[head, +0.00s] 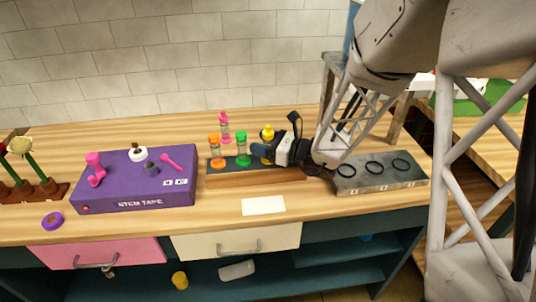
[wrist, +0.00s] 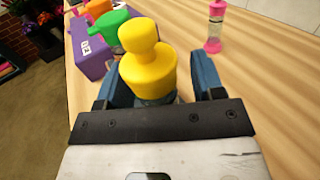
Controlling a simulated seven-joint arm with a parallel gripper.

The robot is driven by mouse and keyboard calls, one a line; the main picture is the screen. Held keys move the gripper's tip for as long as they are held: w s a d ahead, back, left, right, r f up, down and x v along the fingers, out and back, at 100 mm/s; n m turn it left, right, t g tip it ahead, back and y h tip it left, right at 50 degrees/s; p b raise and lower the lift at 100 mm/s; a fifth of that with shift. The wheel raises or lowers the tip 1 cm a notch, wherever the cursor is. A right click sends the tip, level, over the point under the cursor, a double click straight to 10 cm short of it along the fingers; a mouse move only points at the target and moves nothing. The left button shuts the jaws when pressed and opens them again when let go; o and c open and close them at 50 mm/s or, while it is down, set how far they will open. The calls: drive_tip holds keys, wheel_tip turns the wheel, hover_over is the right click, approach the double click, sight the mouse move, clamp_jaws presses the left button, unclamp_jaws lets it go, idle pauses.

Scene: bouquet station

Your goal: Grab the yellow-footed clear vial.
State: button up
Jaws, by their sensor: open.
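The yellow-footed clear vial (head: 267,133) stands upright at the right end of a row on a dark rack in the head view. In the wrist view the yellow vial (wrist: 148,72) sits between my two blue fingers, its knobbed yellow end facing the camera; its clear body is mostly hidden. My gripper (head: 273,151) reaches it from the right; in the wrist view my gripper (wrist: 155,78) is open, with a visible gap at the right finger. Contact at the left finger is hard to tell.
A green vial (head: 243,148) and an orange vial (head: 214,150) stand left of the yellow one. A pink vial (head: 225,128) stands behind them. A purple stem tape box (head: 140,190) is to the left, a grey block with black rings (head: 380,179) to the right. A white card (head: 263,205) lies in front.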

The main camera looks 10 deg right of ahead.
clamp_jaws()
idle(0.4)
drive_tip(key=shift+r, duration=0.15)
drive_tip(key=shift+r, duration=0.8)
wheel_tip(320, 180, up, 2)
drive_tip(key=s+d+r, duration=0.1)
drive_tip(key=s+d, duration=0.1)
drive_tip(key=s, duration=1.3)
drive_tip(key=shift+s+d, duration=0.35)
drive_tip(key=shift+s, duration=0.05)
